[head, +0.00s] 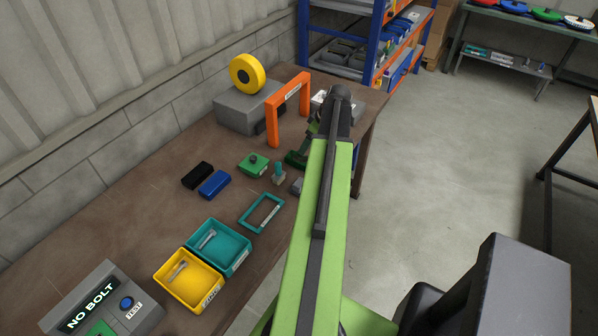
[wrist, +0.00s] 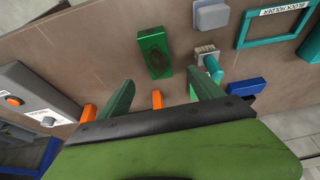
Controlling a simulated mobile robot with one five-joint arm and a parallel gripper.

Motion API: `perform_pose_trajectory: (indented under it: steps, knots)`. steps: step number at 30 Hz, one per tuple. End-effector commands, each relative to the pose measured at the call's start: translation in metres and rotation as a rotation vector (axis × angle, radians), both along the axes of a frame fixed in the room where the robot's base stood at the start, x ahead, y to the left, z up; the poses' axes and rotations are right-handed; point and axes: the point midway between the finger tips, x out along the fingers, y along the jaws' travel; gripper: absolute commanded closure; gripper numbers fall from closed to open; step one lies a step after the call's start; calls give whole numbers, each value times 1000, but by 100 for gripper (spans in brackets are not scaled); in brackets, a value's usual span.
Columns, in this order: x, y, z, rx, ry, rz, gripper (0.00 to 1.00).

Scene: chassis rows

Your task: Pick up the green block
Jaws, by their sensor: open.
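The green block (wrist: 155,55) lies on the brown bench in the wrist view, with a dark patch on its top. It lies beyond my fingertips, roughly in line with the gap between them. In the head view a dark green shape that looks like this block (head: 297,158) shows just left of my arm, partly covered. My gripper (wrist: 160,86) is open and empty, its two green fingers apart and not touching the block. In the head view my arm hides most of the gripper.
An orange arch (head: 287,108) stands behind. A teal frame (head: 262,213) lies in front.

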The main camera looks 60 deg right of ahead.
Motion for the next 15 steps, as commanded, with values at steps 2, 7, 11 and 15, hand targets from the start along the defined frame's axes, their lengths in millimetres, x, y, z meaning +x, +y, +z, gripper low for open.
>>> perform_pose_trajectory:
  steps: [2,7,11,15]
  knots:
    - [6,-2,-29,-1,0,-1,25]
    - [16,-4,-55,0,0,-6,25]
    - [18,-4,-55,0,0,-8,25]
    - [19,-4,-61,0,0,-8,25]
